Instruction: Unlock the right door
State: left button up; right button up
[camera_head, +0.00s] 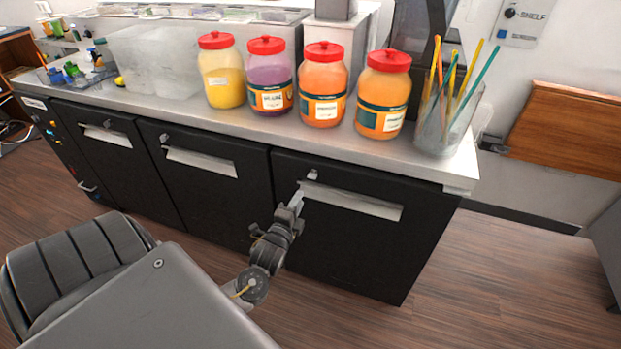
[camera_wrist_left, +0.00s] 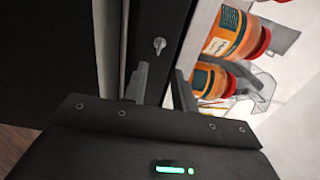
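The right door (camera_head: 350,245) is a black panel at the right end of the counter front, and it is closed. A pale slot handle (camera_head: 352,201) runs along its upper part. A small silver lock knob (camera_head: 312,175) sits above the handle's left end. My left gripper (camera_head: 297,196) is in front of the door's upper left, just below the lock knob. In the left wrist view the gripper (camera_wrist_left: 160,69) is open and empty, with the lock knob (camera_wrist_left: 158,46) ahead of the gap between the fingers, apart from them. My right gripper is not in view.
Several red-lidded jars (camera_head: 323,85) stand on the steel countertop (camera_head: 230,135) above the doors. A clear container with colored straws (camera_head: 450,120) stands near the right end. Two more black doors (camera_head: 208,185) are to the left. Wood floor (camera_head: 500,280) is clear at right.

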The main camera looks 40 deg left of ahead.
aim_at(313, 176)
pick_arm(q)
jog(key=p+x, duration=0.1)
jog(key=x, duration=1)
grip_shut()
